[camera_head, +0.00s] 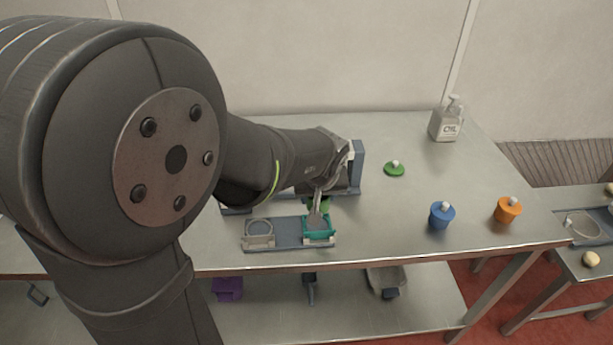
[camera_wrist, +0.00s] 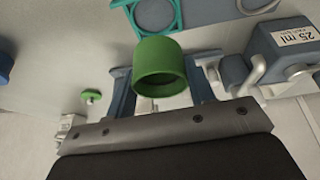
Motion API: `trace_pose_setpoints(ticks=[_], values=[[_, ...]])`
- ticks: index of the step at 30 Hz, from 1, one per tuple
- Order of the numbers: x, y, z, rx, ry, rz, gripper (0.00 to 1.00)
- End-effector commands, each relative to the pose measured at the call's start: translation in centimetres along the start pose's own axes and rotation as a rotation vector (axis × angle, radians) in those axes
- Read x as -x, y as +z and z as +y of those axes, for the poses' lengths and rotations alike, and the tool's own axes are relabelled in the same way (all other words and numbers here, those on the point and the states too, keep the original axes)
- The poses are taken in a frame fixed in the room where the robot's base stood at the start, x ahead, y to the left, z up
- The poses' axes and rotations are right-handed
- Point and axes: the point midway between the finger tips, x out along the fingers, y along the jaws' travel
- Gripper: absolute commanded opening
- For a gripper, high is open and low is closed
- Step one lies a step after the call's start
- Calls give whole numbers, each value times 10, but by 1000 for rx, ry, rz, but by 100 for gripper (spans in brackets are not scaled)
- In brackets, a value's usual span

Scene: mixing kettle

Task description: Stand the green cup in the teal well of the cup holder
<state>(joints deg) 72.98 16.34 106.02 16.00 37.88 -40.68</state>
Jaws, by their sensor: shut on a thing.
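The green cup (camera_wrist: 158,62) is between the two fingers of my gripper (camera_wrist: 162,88) in the wrist view, and the gripper is shut on it. In the head view my gripper (camera_head: 317,208) hides most of the green cup (camera_head: 323,203). The cup holder (camera_head: 288,234) lies near the table's front edge, with the teal well (camera_head: 319,234) at its right end. The cup is over or just behind the teal well. The teal well's ring (camera_wrist: 179,22) also shows past the cup in the wrist view, and I cannot tell the gap between them.
A pale well (camera_head: 259,240) is at the holder's left end. A block labelled 25 ml (camera_wrist: 288,45) stands close on the wrist view's right. A green lid (camera_head: 394,169), a blue pot (camera_head: 441,217), an orange pot (camera_head: 507,211) and a pump bottle (camera_head: 446,124) stand to the right.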

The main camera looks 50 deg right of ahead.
Motion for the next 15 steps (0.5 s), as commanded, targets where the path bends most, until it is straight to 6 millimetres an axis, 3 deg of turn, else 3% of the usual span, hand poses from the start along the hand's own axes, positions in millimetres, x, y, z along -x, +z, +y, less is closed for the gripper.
trace_pose_setpoints(ticks=[15], values=[[-44, 18, -2, -1, -2, -1, 25]])
